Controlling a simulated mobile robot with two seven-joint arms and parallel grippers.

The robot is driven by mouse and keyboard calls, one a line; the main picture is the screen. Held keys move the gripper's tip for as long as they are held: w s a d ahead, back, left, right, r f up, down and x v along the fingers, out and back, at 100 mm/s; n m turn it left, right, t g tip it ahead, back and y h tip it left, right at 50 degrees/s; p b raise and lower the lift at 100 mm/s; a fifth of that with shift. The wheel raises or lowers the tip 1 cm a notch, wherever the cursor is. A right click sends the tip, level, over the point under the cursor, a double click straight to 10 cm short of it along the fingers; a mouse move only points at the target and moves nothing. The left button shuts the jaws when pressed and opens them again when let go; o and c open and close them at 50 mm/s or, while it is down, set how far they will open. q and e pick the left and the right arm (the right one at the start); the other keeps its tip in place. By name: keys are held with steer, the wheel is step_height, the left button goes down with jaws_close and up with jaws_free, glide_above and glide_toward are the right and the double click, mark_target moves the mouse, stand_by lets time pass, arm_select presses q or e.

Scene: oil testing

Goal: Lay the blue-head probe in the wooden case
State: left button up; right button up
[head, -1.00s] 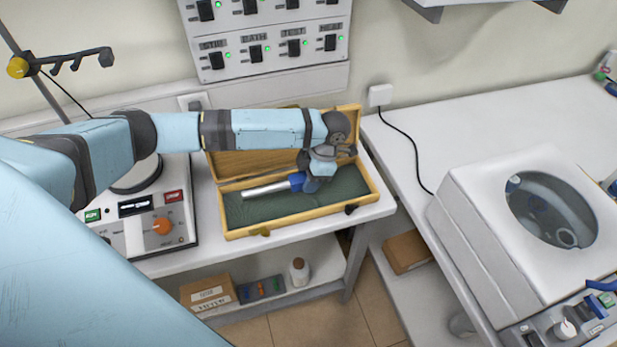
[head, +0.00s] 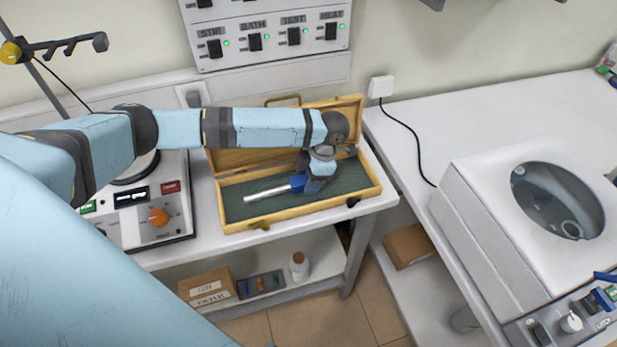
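The wooden case (head: 238,220) is open on the white bench, its lid leaning up at the back and its inside lined dark green. The blue-head probe has a silver rod (head: 268,193) pointing left and a blue head (head: 298,183). It lies level, within the case's outline; I cannot tell whether it touches the lining. My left gripper (head: 308,186) reaches down into the case from above and is shut on the blue head, partly covering it. The fingertips are hard to make out. My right gripper is not in view.
A tester with an orange knob (head: 159,216) stands left of the case. A white bath (head: 480,230) with a round opening stands on the right bench. A switch panel (head: 275,30) hangs behind. Boxes and a bottle (head: 299,266) are on the shelf below.

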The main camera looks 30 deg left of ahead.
arm_select(q)
steer(key=shift+s+d+f, duration=0.2)
steer(key=shift+s+f, duration=0.2)
steer(key=shift+f, duration=0.05)
steer(key=b+v, duration=0.1)
steer(key=v, duration=1.3)
steer(key=shift+w+a+r, duration=0.15)
steer(key=shift+w+r, duration=0.15)
steer(key=shift+r, duration=0.05)
